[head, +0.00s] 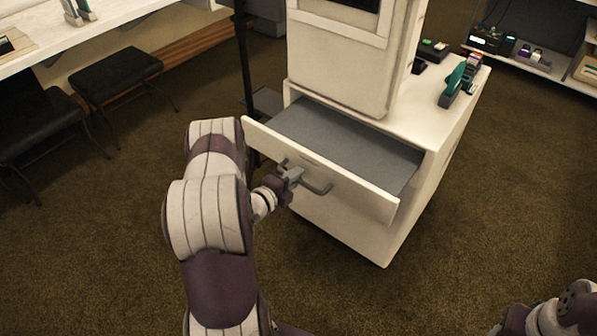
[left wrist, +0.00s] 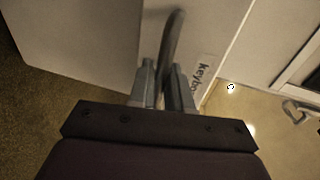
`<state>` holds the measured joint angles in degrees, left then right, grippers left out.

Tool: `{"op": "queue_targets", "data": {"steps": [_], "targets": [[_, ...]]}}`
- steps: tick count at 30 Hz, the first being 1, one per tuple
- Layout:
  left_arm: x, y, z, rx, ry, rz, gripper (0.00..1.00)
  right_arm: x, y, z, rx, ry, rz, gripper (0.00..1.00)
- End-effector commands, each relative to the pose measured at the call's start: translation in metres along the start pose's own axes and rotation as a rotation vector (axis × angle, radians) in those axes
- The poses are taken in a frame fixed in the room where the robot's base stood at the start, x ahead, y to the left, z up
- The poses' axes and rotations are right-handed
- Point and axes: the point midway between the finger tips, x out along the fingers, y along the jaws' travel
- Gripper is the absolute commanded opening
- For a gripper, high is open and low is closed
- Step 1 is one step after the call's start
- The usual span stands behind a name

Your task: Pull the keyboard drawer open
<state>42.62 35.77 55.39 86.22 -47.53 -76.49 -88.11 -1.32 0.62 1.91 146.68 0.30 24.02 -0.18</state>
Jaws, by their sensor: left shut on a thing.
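The keyboard drawer (head: 365,192) is a cream front with a grey inner tray (head: 345,140), and it stands pulled out of the white cabinet (head: 345,225). Its grey bar handle (head: 318,187) is on the front. My left gripper (head: 292,176) is shut on the handle. In the left wrist view the fingers (left wrist: 163,85) close around the curved handle (left wrist: 174,45), beside a label (left wrist: 201,75) that reads "keybo", its end hidden or cut off. Part of my right arm shows at the bottom right in the head view; its gripper is not seen.
A cream monitor housing (head: 338,60) stands on the cabinet, with small teal and dark items (head: 453,85) beside it. Black stools (head: 120,75) and a white counter (head: 80,28) are at the left. A shelf (head: 540,62) is at the back right. Brown carpet is clear in front.

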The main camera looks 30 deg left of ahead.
Motion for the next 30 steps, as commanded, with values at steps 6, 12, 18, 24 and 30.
{"op": "queue_targets", "data": {"steps": [6,12,18,24,30], "targets": [[0.0,0.001,0.0,-0.001,0.0,0.003,0.0,0.0,0.0,0.0,0.0,0.0,0.0,0.43],[0.0,0.001,0.0,0.0,0.0,0.002,0.33,0.0,0.0,0.0,0.0,0.0,0.0,0.43],[-0.001,0.001,0.0,0.0,0.0,0.001,0.33,0.0,0.0,0.0,0.0,0.0,0.0,0.43],[-0.024,-0.001,0.001,-0.002,-0.004,0.001,0.33,-0.004,0.0,-0.001,0.0,0.0,0.0,0.43],[-0.074,-0.001,0.002,-0.003,-0.006,0.002,0.33,-0.011,0.0,-0.001,0.0,0.0,0.0,0.43]]}}
